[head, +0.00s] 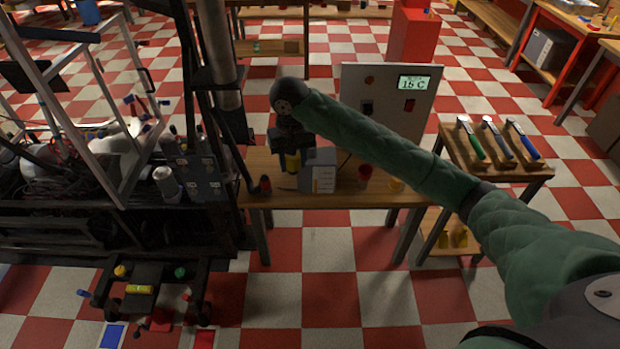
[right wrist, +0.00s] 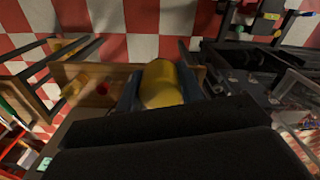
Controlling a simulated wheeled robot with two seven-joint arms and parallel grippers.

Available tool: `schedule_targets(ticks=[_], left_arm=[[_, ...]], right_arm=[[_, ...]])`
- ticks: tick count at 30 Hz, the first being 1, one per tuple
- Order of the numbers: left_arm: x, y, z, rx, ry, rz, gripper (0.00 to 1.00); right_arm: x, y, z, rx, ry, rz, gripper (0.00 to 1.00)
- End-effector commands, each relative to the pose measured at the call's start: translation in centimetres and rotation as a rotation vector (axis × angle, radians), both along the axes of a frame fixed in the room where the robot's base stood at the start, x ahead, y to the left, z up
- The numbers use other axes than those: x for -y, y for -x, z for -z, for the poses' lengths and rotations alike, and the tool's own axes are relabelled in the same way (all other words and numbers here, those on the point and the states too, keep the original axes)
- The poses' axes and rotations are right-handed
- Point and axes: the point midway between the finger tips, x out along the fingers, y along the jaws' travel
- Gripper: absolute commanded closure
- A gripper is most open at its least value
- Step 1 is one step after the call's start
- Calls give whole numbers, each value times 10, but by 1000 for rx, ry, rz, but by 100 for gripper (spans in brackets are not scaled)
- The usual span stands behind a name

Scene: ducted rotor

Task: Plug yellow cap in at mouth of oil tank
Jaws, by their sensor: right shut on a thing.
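My right gripper (head: 292,160) is shut on the yellow cap (head: 292,163), over the left part of the wooden table. In the right wrist view the yellow cap (right wrist: 162,85) sits between the two fingers, and the dark gripper body hides its near end. A grey box (head: 321,172) with a white label stands close to the right of the cap. I cannot tell whether the cap touches anything below it. No mouth of an oil tank can be made out, and I cannot tell for certain which thing is the tank. My left gripper is not in view.
The wooden table (head: 385,193) also carries a red cup (head: 365,172), a small yellow piece (head: 396,184) and a panel (head: 425,90) with a display. A dark machine frame (head: 204,187) stands close on the left. A side table (head: 500,176) holds several hand tools.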

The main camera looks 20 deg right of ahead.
Motion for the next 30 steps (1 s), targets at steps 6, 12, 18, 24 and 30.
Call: schedule_targets(ticks=[6,12,18,24,30], left_arm=[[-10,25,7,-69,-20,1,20],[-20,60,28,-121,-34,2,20],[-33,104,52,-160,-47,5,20],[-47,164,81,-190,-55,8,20],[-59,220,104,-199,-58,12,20]], right_arm=[[-13,-77,-50,-1,-2,117,86],[-8,-150,-66,-4,-2,228,86],[9,-212,-57,-7,0,280,86],[39,-259,-10,-9,0,273,86],[84,-277,56,-6,1,203,86]])
